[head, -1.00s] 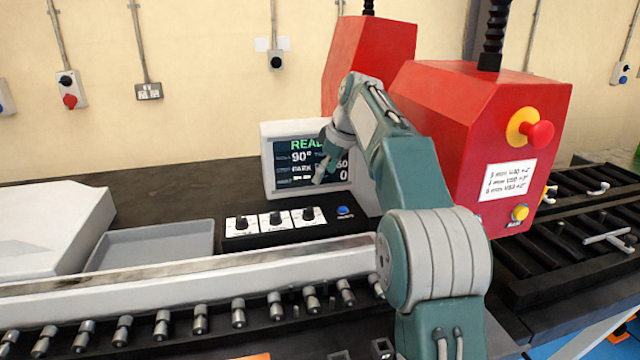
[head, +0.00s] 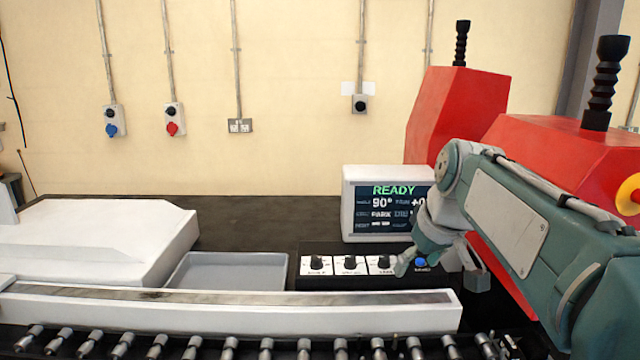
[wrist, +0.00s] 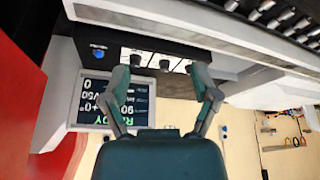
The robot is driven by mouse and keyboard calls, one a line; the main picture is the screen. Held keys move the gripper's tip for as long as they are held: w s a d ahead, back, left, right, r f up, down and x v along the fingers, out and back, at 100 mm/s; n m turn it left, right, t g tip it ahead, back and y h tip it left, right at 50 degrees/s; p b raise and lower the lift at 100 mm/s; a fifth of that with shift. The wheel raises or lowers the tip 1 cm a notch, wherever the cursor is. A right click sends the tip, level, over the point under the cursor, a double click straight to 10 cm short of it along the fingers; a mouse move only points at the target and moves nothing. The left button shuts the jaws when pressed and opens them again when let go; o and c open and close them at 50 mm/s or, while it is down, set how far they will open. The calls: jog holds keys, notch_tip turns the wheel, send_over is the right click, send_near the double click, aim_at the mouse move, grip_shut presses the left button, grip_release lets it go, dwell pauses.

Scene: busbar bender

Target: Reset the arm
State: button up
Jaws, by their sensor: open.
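My gripper (head: 438,268) is in front of the display screen and the knob panel in the head view, to the right of centre. In the wrist view my gripper (wrist: 166,84) shows its two fingers spread apart with nothing between them. The fingers appear over the display (wrist: 112,103) and the row of knobs (wrist: 150,57), which look upside down there. The display (head: 388,205) reads READY and 90° in the head view; my gripper hides part of its right side. My arm reaches in from the right edge.
Red machine housings (head: 455,120) stand behind my arm at the right. A grey tray (head: 225,272) and a white casing (head: 100,240) lie to the left. A long white rail (head: 250,310) and a row of rollers (head: 230,347) run along the front. The dark bench behind is clear.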

jog(key=s+f+m, duration=0.2)
jog(key=s+f, duration=0.4)
jog(key=s, duration=0.4)
jog(key=s+f+m+t+h, duration=0.1)
jog(key=s+f+m, duration=0.1)
jog(key=s+f, duration=0.4)
jog(key=s, duration=0.4)
jog(key=shift+s+a+f, duration=0.2)
jog(key=shift+a+f, duration=0.05)
